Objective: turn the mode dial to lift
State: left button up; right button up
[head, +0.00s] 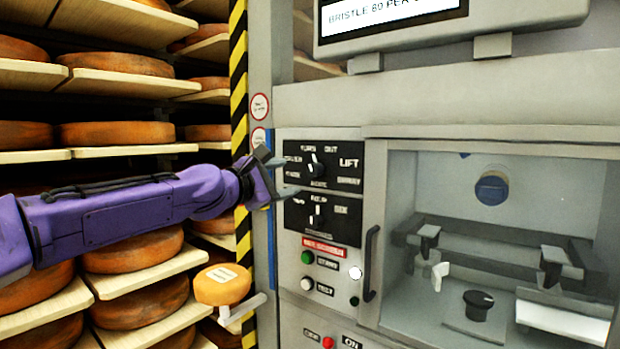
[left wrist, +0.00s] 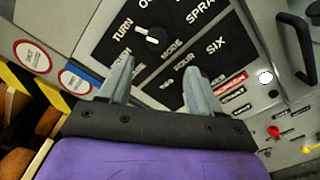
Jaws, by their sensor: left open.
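The mode dial (head: 315,169) is a small black and white knob on the upper black label plate, with words such as TURN, OUT and LIFT around it. The LIFT label (head: 349,163) is to its upper right. In the head view, the dial's white mark points roughly up, not at LIFT. My left gripper (head: 279,174) is open and empty, just left of the plate. In the left wrist view, the dial (left wrist: 150,36) lies just beyond the open fingertips (left wrist: 158,66), apart from them. My right gripper is not in view.
A second dial (head: 316,214) sits on the plate below, with green (head: 307,257) and white buttons under it. A door handle (head: 371,263) and glazed chamber stand to the right. Shelves of cheese wheels (head: 115,133) fill the left; an orange wheel (head: 222,285) sits below my arm.

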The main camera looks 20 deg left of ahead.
aim_at(312, 170)
pick_arm(q)
jog(key=p+x, duration=0.1)
jog(key=x, duration=0.2)
jog(key=p+x, duration=0.1)
jog(key=x, duration=0.2)
jog(key=r+p+x, duration=0.1)
jog(key=x, duration=0.2)
jog(key=shift+w+d, duration=0.1)
jog(key=shift+w, duration=0.1)
jog(key=shift+w+d+f+p, duration=0.15)
jog(key=shift+w+p, duration=0.15)
jog(key=shift+w, duration=0.25)
jog(key=shift+c, duration=0.3)
jog(key=c, duration=1)
